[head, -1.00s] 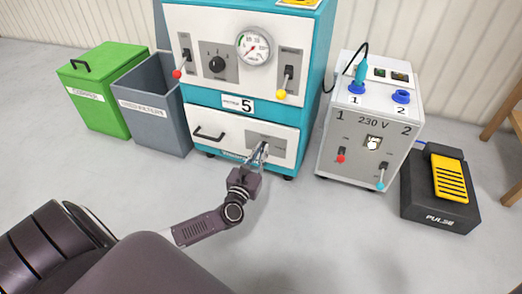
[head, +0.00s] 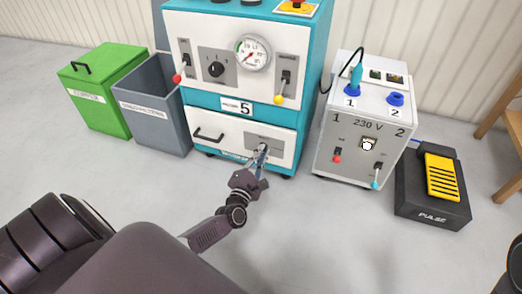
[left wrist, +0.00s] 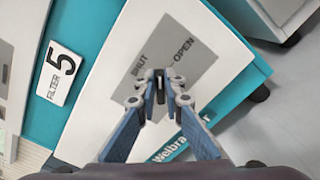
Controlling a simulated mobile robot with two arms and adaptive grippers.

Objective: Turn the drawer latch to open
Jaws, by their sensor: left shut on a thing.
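The drawer (head: 225,140) is the white lower front of the teal cabinet, and its face sits flush. A grey latch plate (head: 278,145) is at its right; in the left wrist view the plate (left wrist: 185,78) reads SHUT and OPEN. My left gripper (head: 262,148) is at this plate. In the left wrist view its fingertips (left wrist: 160,78) are closed on the small dark latch (left wrist: 160,94), below and between the two words. The fingers hide much of the latch, so I cannot tell its exact angle. My right gripper is not in view.
A black drawer handle (head: 208,134) is left of the latch. The white 230 V unit (head: 350,155) stands right of the cabinet, with a yellow-black pedal (head: 440,185) beyond. A grey bin (head: 155,110) and green bin (head: 100,90) stand left. The floor in front is clear.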

